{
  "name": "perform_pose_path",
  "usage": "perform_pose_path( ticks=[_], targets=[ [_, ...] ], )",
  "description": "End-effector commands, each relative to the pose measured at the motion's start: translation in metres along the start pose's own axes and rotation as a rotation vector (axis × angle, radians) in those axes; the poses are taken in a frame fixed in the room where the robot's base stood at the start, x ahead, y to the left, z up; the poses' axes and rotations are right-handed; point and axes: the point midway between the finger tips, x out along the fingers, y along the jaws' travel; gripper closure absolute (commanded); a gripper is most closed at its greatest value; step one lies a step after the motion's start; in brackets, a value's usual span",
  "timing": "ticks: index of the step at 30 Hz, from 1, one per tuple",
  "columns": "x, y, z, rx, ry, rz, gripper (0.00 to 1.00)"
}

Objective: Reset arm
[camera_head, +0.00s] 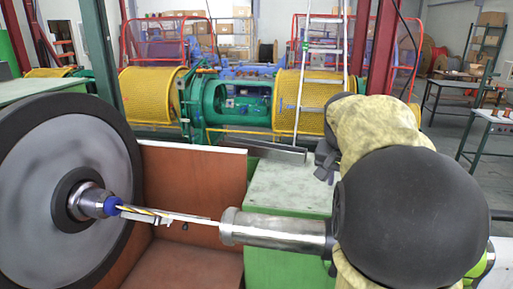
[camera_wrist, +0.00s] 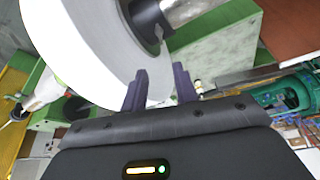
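My arm (camera_head: 405,215) shows at the right of the head view, with a black rounded joint and a yellow cloth cover. A dark grey end part (camera_head: 325,160) shows beyond it, but its fingers cannot be made out there. In the wrist view my gripper (camera_wrist: 160,82) has its two dark fingers apart with a gap between them, and nothing is seen held. A large pale disc (camera_wrist: 95,45) with a dark hub and metal shaft (camera_wrist: 185,10) lies beyond the fingers. I cannot tell whether they touch it.
A large grey wheel (camera_head: 70,170) with a black rim fills the left. A blue-ended fitting (camera_head: 112,206) sits at its hub, and a metal cylinder (camera_head: 275,231) lies to the right. A green cabinet (camera_head: 290,190) stands beside my arm. Yellow mesh guards (camera_head: 150,95) stand behind.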

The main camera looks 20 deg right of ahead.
Motion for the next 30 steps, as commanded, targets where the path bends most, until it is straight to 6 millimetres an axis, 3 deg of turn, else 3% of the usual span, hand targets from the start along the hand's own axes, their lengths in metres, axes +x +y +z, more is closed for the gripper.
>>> perform_pose_path(
  ticks=[5, 8, 11, 18, 24, 27, 30],
  targets=[
    [0.005, -0.006, 0.006, -0.022, -0.007, -0.008, 0.71],
    [0.019, -0.022, 0.025, -0.084, -0.024, -0.032, 0.71],
    [0.039, -0.045, 0.059, -0.191, -0.049, -0.07, 0.71],
    [0.085, -0.094, 0.175, -0.501, -0.11, -0.176, 0.71],
    [0.107, -0.099, 0.271, -0.734, -0.144, -0.243, 0.71],
    [0.111, -0.096, 0.298, -0.801, -0.151, -0.26, 0.71],
    [0.113, -0.094, 0.308, -0.827, -0.152, -0.267, 0.71]
  ],
)
